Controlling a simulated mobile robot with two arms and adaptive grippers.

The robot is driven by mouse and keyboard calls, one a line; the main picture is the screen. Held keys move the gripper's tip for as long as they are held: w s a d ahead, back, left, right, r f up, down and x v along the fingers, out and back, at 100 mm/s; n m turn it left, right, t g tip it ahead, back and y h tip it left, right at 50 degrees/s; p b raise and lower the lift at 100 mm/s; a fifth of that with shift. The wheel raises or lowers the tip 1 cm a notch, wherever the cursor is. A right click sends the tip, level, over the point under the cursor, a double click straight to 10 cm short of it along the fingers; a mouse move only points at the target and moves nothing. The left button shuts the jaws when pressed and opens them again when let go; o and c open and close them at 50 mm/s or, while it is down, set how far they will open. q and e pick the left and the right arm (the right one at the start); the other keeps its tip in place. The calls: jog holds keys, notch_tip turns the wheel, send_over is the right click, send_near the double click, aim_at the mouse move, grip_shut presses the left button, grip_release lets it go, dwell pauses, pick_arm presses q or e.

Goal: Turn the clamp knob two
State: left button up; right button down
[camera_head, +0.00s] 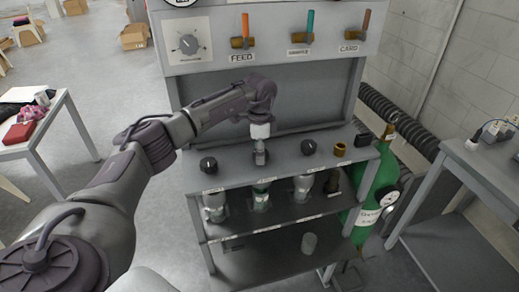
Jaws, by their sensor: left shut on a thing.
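The clamp knobs stand in a row on the grey top shelf of the washer bench. A black knob (208,165) is at the left and another black knob (309,147) is right of the middle. My left gripper (260,158) points down at the shelf between these two. It is shut on a knob at the second place from the left, and its fingers hide nearly all of that knob. I cannot tell how far the knob is turned. My right gripper is not in view.
Labelled valves with orange and teal handles (310,24) and a dial (188,44) are on the upright panel behind. A brass fitting (340,149) is at the shelf's right. Cups (214,207) stand on the lower shelf. A green gas cylinder (372,190) is at the right.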

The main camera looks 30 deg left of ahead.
pick_arm(q)
jog(key=n, duration=0.2)
jog(key=n+p, duration=0.1)
jog(key=n, duration=0.1)
jog(key=shift+r+n, duration=0.2)
jog(key=shift+n, duration=0.1)
dwell(0.5)
jog(key=o, duration=1.2)
jog(key=shift+f, duration=0.15)
jog(key=shift+c, duration=0.2)
notch_tip(320, 180, up, 8)
jog(key=shift+f, duration=0.2)
